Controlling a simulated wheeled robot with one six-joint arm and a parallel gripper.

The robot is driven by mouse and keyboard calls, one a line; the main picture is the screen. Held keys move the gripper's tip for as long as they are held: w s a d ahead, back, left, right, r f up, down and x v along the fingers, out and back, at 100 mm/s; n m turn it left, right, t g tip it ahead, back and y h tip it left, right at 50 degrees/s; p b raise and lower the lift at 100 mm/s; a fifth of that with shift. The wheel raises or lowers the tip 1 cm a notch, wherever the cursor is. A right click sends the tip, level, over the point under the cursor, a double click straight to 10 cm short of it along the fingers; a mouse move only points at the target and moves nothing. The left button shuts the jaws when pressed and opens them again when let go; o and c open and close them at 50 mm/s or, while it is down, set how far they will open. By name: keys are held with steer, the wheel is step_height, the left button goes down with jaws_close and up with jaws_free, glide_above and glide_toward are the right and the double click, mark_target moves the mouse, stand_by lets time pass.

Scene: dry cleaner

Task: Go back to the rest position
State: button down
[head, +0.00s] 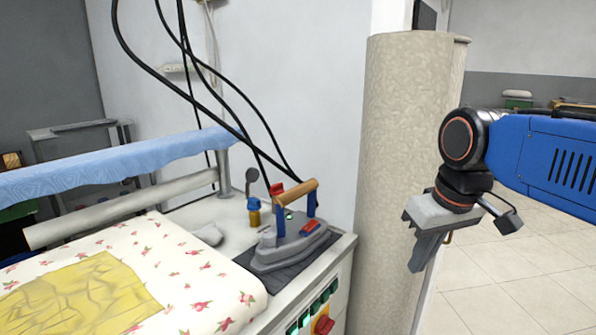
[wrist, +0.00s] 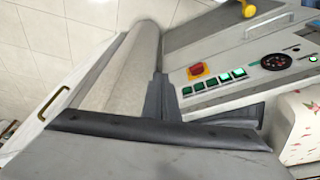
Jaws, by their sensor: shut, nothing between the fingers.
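My gripper (head: 418,262) hangs from my blue arm at the right of the head view, pointing down. It is shut and holds nothing. It is in the air in front of the beige patterned column and clear of the ironing table. In the wrist view, my gripper's dark fingers (wrist: 160,88) show together in the middle, with the column and a control panel beyond them.
A beige column (head: 405,150) stands left of my gripper. An iron (head: 292,245) with cables rests on a dark pad on the ironing table. A yellow cloth (head: 80,295) lies on the floral cover (head: 205,275). The tiled floor (head: 500,270) at right looks clear.

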steer(key=s+d+f+m+t, duration=0.1)
steer(key=s+d+f, duration=0.2)
steer(key=f, duration=0.3)
steer(key=s+d+f+m+t+h, duration=0.1)
steer(key=s+d+f+m, duration=0.1)
steer(key=s+f, duration=0.3)
step_height(320, 180, down, 2)
steer(key=shift+s+d+f, duration=0.25)
steer(key=shift+s+d, duration=0.05)
steer(key=shift+d, duration=0.35)
